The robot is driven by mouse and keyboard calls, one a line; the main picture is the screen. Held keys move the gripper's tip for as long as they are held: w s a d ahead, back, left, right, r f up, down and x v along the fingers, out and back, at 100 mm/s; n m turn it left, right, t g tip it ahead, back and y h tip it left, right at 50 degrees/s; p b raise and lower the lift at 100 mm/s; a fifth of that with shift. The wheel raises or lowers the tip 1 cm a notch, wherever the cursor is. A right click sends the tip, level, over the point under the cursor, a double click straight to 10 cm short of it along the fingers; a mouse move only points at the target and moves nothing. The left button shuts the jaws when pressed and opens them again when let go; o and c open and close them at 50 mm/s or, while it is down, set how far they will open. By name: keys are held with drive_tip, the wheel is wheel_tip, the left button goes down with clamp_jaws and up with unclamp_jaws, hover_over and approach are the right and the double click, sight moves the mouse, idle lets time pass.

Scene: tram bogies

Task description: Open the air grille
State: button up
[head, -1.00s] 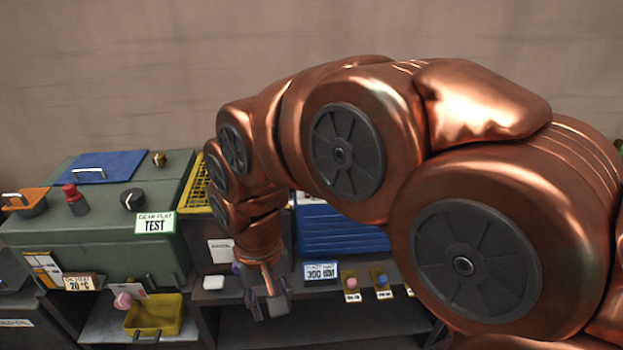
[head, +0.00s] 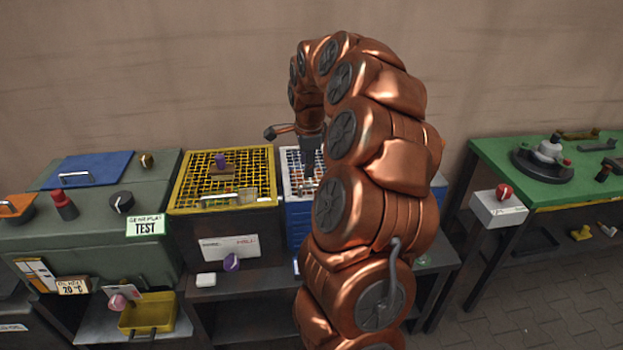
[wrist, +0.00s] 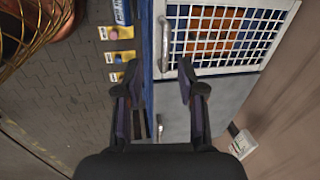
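A white grille (wrist: 231,36) with a grey bar handle (wrist: 163,42) along one edge fills the upper right of the wrist view; orange and blue show through its mesh. In the head view the white grille (head: 292,170) tops a blue box, partly hidden by my arm. My gripper (wrist: 158,68) is open and empty, its fingertips on either side of the handle's near end in the wrist view. I cannot tell how high above it they are. In the head view my gripper (head: 311,168) points down over the white grille, which looks shut.
A yellow grille (head: 248,170) with a purple knob covers the dark box to the left. Further left is a green test cabinet (head: 90,225). A green table (head: 490,160) with tools stands at right. Small pink and blue buttons (wrist: 117,33) line the bench front in the wrist view.

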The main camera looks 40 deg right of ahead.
sight(311, 185)
drive_tip(key=shift+m, duration=0.4)
drive_tip(key=shift+w+d+f+p, duration=0.2)
drive_tip(key=shift+d+f+p, duration=0.3)
drive_tip(key=shift+f, duration=0.8)
drive_tip(key=shift+w+d+f+p, duration=0.15)
drive_tip(key=shift+d+f+p, duration=0.25)
drive_tip(key=shift+f, duration=0.9)
drive_tip(key=shift+w+d+f+p, duration=0.2)
drive_tip(key=shift+d+f+p, duration=0.3)
drive_tip(key=shift+f, duration=0.8)
drive_tip(key=shift+a, duration=0.1)
clamp_jaws()
